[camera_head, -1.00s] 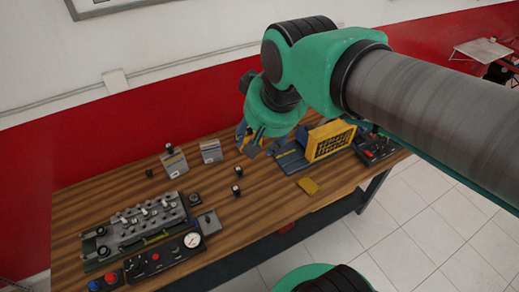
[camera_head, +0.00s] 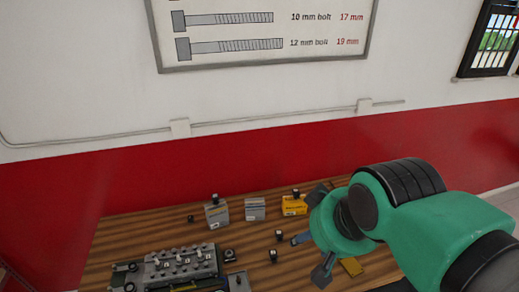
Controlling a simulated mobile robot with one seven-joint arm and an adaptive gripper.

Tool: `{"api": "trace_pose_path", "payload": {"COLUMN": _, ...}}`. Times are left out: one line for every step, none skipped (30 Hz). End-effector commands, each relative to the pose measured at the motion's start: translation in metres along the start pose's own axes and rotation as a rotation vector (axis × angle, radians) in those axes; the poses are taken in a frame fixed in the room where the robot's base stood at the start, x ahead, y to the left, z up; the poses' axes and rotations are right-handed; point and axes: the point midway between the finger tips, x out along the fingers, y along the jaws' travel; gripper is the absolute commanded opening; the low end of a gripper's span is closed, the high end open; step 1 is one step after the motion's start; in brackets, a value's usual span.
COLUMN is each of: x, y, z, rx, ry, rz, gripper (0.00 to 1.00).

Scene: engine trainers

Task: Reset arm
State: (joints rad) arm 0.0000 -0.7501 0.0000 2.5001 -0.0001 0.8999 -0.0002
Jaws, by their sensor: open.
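My gripper (camera_head: 309,258) is in the lower right of the head view, above the wooden workbench (camera_head: 130,239). Its two dark grey-blue fingers are spread apart, with nothing seen between them. My green and black arm reaches in from the right edge and hides the right part of the bench.
A grey engine block (camera_head: 181,262) lies at the bench's front left. A grey box (camera_head: 216,213), a pale box (camera_head: 255,209) and a yellow box (camera_head: 293,205) stand near the red wall. A bolt chart (camera_head: 262,32) hangs above.

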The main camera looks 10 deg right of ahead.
Motion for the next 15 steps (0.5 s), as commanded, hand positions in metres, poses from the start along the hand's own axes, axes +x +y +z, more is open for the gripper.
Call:
{"api": "trace_pose_path", "payload": {"x": 0.006, "y": 0.0, "z": 0.003, "rx": 0.0, "ry": 0.0, "rz": 0.0, "gripper": 0.52}}
{"api": "trace_pose_path", "payload": {"x": 0.009, "y": 0.0, "z": 0.005, "rx": 0.0, "ry": 0.0, "rz": 0.0, "gripper": 0.52}}
{"api": "trace_pose_path", "payload": {"x": 0.013, "y": 0.0, "z": 0.007, "rx": 0.0, "ry": 0.0, "rz": 0.0, "gripper": 0.52}}
{"api": "trace_pose_path", "payload": {"x": 0.017, "y": 0.0, "z": 0.009, "rx": 0.0, "ry": 0.0, "rz": 0.0, "gripper": 0.52}}
{"api": "trace_pose_path", "payload": {"x": 0.02, "y": 0.0, "z": 0.011, "rx": 0.0, "ry": 0.0, "rz": 0.0, "gripper": 0.52}}
{"api": "trace_pose_path", "payload": {"x": 0.026, "y": 0.0, "z": 0.014, "rx": 0.0, "ry": 0.0, "rz": 0.0, "gripper": 0.52}}
{"api": "trace_pose_path", "payload": {"x": 0.03, "y": 0.0, "z": 0.016, "rx": 0.0, "ry": 0.0, "rz": 0.0, "gripper": 0.52}}
{"api": "trace_pose_path", "payload": {"x": 0.035, "y": 0.0, "z": 0.019, "rx": 0.0, "ry": 0.0, "rz": 0.0, "gripper": 0.52}}
{"api": "trace_pose_path", "payload": {"x": 0.041, "y": 0.0, "z": 0.022, "rx": 0.0, "ry": 0.0, "rz": 0.0, "gripper": 0.52}}
{"api": "trace_pose_path", "payload": {"x": 0.046, "y": 0.0, "z": 0.025, "rx": 0.0, "ry": 0.0, "rz": 0.0, "gripper": 0.52}}
{"api": "trace_pose_path", "payload": {"x": 0.051, "y": 0.0, "z": 0.027, "rx": 0.0, "ry": 0.0, "rz": 0.0, "gripper": 0.52}}
{"api": "trace_pose_path", "payload": {"x": 0.058, "y": 0.0, "z": 0.031, "rx": 0.0, "ry": 0.0, "rz": 0.0, "gripper": 0.52}}
{"api": "trace_pose_path", "payload": {"x": 0.063, "y": 0.0, "z": 0.034, "rx": 0.0, "ry": 0.0, "rz": 0.0, "gripper": 0.52}}
{"api": "trace_pose_path", "payload": {"x": 0.067, "y": 0.0, "z": 0.036, "rx": 0.0, "ry": 0.0, "rz": 0.0, "gripper": 0.52}}
{"api": "trace_pose_path", "payload": {"x": 0.074, "y": 0.0, "z": 0.04, "rx": 0.0, "ry": 0.0, "rz": 0.0, "gripper": 0.52}}
